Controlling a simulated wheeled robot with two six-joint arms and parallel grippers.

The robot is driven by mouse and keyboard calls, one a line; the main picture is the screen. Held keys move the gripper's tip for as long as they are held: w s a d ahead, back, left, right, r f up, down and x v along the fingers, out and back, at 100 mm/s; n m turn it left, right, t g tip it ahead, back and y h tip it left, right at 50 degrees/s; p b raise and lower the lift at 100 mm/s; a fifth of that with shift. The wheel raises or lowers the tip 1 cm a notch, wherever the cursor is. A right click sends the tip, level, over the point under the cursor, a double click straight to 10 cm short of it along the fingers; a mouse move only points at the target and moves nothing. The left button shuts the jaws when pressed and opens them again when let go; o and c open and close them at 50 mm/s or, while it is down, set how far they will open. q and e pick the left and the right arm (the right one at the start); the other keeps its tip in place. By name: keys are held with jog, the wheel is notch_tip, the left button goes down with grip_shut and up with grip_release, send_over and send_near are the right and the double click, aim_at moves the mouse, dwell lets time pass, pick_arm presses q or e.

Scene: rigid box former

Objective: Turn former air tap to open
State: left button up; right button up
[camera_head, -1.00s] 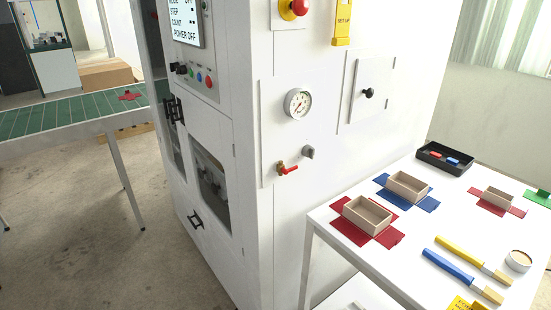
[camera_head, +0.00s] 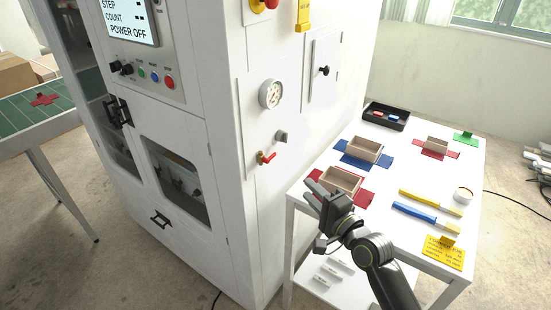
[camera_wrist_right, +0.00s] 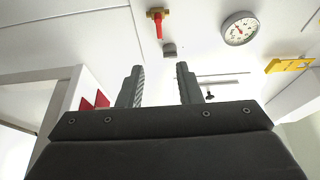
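The air tap (camera_head: 266,157) has a red lever handle on a brass valve. It sits on the side panel of the white former machine, below the round pressure gauge (camera_head: 271,94). In the right wrist view the tap (camera_wrist_right: 158,25) shows at the top, its red lever pointing down in the picture, with the gauge (camera_wrist_right: 240,28) to its right. My right gripper (camera_head: 318,192) is over the near left part of the white table, right of and apart from the tap. Its two fingers (camera_wrist_right: 160,85) are apart with nothing between them. My left gripper is not in view.
A grey knob (camera_head: 281,136) sits beside the tap. The white table (camera_head: 385,185) holds box trays on red and blue blanks, brushes (camera_head: 425,215), a black tray (camera_head: 386,117) and a yellow sign (camera_head: 443,252). A black-knobbed panel (camera_head: 323,71) is above.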

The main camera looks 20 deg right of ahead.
aim_at(274, 156)
jog(key=p+x, duration=0.1)
jog(key=x, duration=1.4)
jog(key=shift+w+a, duration=0.2)
jog(key=shift+a, duration=0.05)
jog(key=shift+c, duration=0.3)
grip_shut()
